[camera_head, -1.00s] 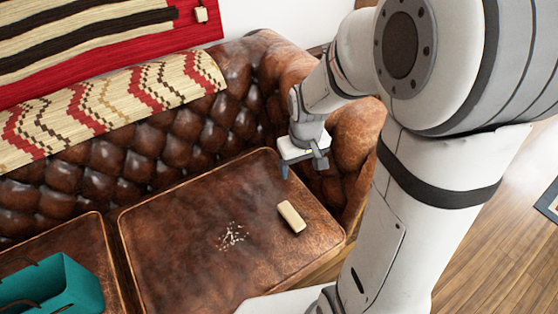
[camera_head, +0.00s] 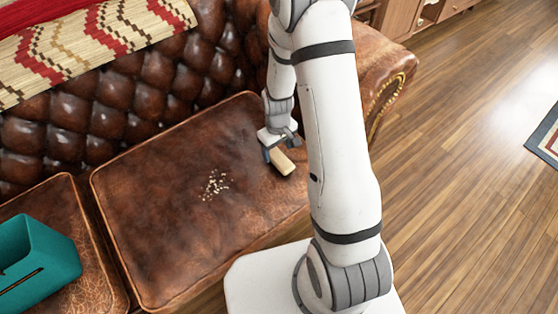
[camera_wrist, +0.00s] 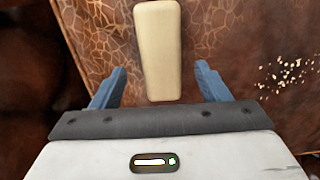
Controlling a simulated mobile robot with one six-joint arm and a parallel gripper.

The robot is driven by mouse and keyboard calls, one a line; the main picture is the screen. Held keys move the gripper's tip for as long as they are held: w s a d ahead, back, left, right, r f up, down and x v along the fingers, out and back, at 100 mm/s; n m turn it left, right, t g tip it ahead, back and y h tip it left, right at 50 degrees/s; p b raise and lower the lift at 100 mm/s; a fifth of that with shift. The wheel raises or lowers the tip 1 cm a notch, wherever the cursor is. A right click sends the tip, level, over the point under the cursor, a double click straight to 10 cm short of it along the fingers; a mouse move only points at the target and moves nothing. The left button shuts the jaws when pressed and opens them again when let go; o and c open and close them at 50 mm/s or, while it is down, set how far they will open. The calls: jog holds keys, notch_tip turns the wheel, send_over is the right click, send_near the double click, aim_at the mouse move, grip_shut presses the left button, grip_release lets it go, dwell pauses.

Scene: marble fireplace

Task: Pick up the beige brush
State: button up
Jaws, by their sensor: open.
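The beige brush (camera_head: 283,162) lies on the right part of the brown leather sofa cushion (camera_head: 150,190). In the wrist view the brush (camera_wrist: 160,50) runs lengthwise between the two blue fingers of my gripper (camera_wrist: 160,88). The fingers are spread apart, with a gap on each side of the brush. The gripper is open and holds nothing.
A scatter of pale crumbs (camera_head: 214,185) lies on the cushion left of the brush. A teal box (camera_head: 50,265) stands on the left cushion. The tufted backrest (camera_head: 120,120) and the sofa's right arm (camera_head: 385,75) border the seat. Wooden floor (camera_head: 450,190) is open at right.

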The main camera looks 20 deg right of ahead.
aim_at(278, 156)
notch_tip(278, 156, down, 5)
jog(key=shift+s+b, duration=0.15)
jog(key=shift+b, duration=0.65)
jog(key=shift+r, duration=0.1)
jog(key=c, duration=1.1)
notch_tip(278, 156, up, 10)
jog(key=p, duration=0.3)
